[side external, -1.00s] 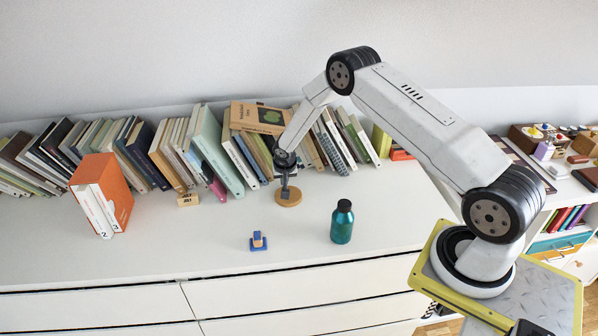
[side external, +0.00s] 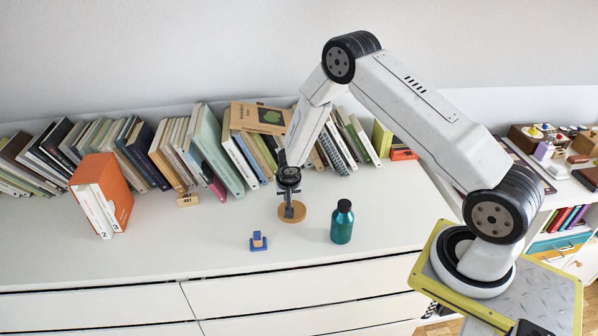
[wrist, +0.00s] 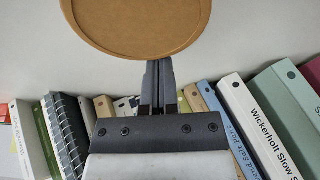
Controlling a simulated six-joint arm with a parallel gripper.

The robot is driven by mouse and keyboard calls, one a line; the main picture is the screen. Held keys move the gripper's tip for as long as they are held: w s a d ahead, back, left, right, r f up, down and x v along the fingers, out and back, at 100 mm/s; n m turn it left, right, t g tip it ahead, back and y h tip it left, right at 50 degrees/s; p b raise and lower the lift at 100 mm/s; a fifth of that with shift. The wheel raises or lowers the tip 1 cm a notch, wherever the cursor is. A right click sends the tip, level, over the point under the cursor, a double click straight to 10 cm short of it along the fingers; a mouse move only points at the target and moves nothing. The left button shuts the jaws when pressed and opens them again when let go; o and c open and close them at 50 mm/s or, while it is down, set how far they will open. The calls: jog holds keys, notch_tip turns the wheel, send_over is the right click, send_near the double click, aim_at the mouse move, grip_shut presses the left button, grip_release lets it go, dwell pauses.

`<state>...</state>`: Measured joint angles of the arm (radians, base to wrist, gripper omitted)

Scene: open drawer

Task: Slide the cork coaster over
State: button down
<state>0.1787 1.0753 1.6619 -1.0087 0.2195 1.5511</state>
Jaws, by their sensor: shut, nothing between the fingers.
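The round cork coaster (side external: 298,214) lies flat on the white cabinet top, in front of the row of books. My gripper (side external: 289,213) is shut and points down at the coaster, its fingertips at the coaster's left part in the side view. In the wrist view the coaster (wrist: 140,18) fills the top of the picture, and my shut gripper (wrist: 158,68) reaches its near edge. The fingertips seem to be on or against the coaster; I cannot tell exactly which.
A teal bottle (side external: 342,222) stands right of the coaster. A small blue block piece (side external: 258,241) sits to its front left. Leaning books (side external: 205,150) line the wall behind. An orange binder box (side external: 101,195) stands at left. The cabinet top between is mostly clear.

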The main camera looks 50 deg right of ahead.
jog(key=shift+s+a, duration=1.5)
jog(key=shift+s, duration=0.1)
jog(key=shift+r, duration=0.15)
jog(key=v, duration=0.9)
jog(key=shift+r, duration=0.35)
jog(key=shift+s+a, duration=0.15)
jog(key=s+a+r+n+y, duration=0.1)
jog(key=s+a+r+n, duration=0.2)
jog(key=s+r, duration=0.3)
jog(key=s+a+r+n+y, duration=0.1)
jog(key=s+a+r+n, duration=0.2)
jog(key=s, duration=0.6)
notch_tip(320, 180, up, 3)
jog(key=n, duration=0.2)
jog(key=shift+a+r+n+y, duration=0.2)
jog(key=shift+a+n+y, duration=0.1)
jog(key=shift+a, duration=0.1)
